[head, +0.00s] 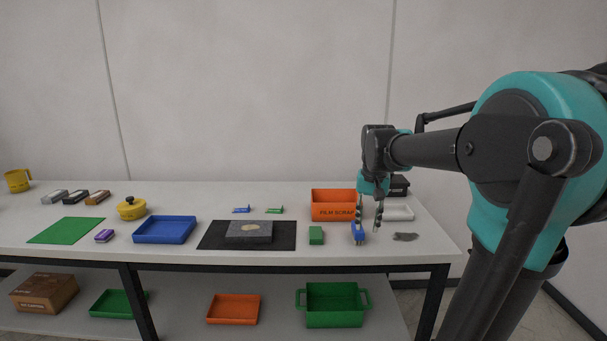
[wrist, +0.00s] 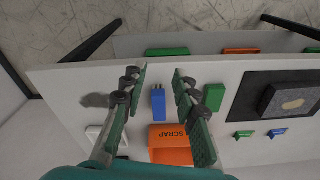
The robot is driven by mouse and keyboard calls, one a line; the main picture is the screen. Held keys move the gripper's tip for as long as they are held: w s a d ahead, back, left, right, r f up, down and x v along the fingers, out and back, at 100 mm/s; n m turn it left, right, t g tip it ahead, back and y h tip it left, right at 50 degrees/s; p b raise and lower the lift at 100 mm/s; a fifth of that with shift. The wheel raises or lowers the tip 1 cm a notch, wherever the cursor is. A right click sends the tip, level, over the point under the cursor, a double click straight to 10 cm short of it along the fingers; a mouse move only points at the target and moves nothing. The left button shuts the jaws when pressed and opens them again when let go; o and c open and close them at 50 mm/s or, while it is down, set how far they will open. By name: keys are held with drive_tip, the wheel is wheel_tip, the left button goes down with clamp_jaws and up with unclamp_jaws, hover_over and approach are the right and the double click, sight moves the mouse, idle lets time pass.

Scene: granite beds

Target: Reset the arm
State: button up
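My gripper (head: 368,226) hangs fingers-down over the right end of the table in the head view. In the wrist view its two fingers (wrist: 161,72) stand apart with a clear gap and nothing held between them. A small blue block (head: 358,236) is on the table below the fingers. In the wrist view this blue block (wrist: 158,103) shows in the gap, apart from both fingers. My arm reaches in from the right of the head view.
An orange FILM SCRAP bin (head: 333,212) stands behind the gripper, with a green block (head: 316,235) to the left. A white tray (head: 399,212) and grey patch (head: 406,237) lie right. A black mat (head: 212,237) bears a grey stone slab (head: 249,236). A blue tray (head: 165,230) lies farther left.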

drive_tip(key=s+f+n+t, duration=0.3)
drive_tip(key=s+f, duration=1.4)
drive_tip(key=f, duration=0.3)
drive_tip(key=shift+d, duration=0.35)
